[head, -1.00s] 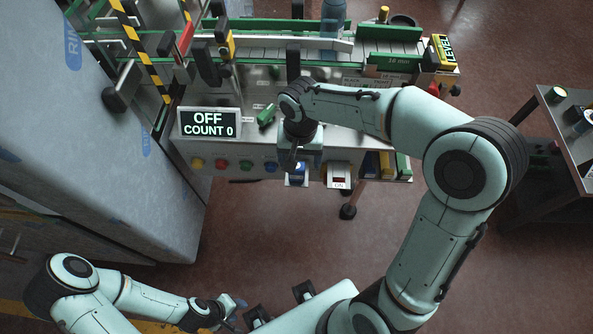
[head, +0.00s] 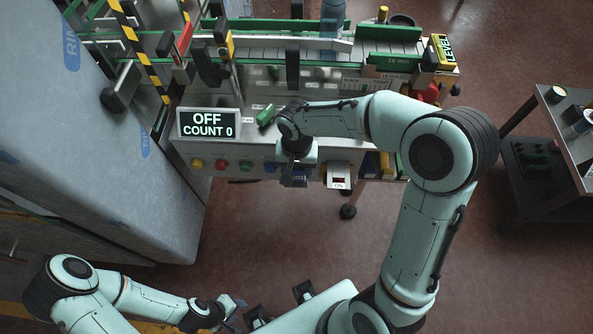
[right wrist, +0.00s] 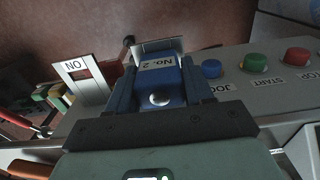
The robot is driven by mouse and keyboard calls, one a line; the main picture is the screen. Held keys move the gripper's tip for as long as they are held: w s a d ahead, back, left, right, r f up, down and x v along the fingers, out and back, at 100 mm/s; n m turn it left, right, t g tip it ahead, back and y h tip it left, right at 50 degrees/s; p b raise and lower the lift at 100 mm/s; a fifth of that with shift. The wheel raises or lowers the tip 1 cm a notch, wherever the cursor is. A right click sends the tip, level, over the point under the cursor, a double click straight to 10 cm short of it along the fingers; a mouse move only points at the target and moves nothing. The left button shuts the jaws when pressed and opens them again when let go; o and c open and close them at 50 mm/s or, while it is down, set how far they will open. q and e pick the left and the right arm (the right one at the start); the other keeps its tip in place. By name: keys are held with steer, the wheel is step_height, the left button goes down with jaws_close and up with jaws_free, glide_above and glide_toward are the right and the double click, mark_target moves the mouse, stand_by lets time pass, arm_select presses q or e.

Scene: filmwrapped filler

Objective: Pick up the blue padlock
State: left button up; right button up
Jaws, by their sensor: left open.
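The blue padlock (right wrist: 163,88) fills the space between the fingers of my right gripper (right wrist: 160,72) in the right wrist view. It carries a "No. 2" label and a white crescent mark, and its far end is at a grey metal bracket. One finger lies along each side; whether they press on it is not clear. In the head view my right gripper (head: 293,180) is at the front edge of the machine panel and largely hides the padlock. My left gripper (head: 230,312) is open and empty at the lower left, far from the panel.
Red, yellow, green and blue buttons (head: 245,165) line the panel left of my right gripper. A white plate with a dark window (head: 338,177) is just to the right. An "OFF COUNT 0" display (head: 209,124) stands behind the buttons. The floor in front is clear.

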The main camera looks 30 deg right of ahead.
steer(key=shift+c, duration=0.6)
steer(key=shift+r, duration=0.2)
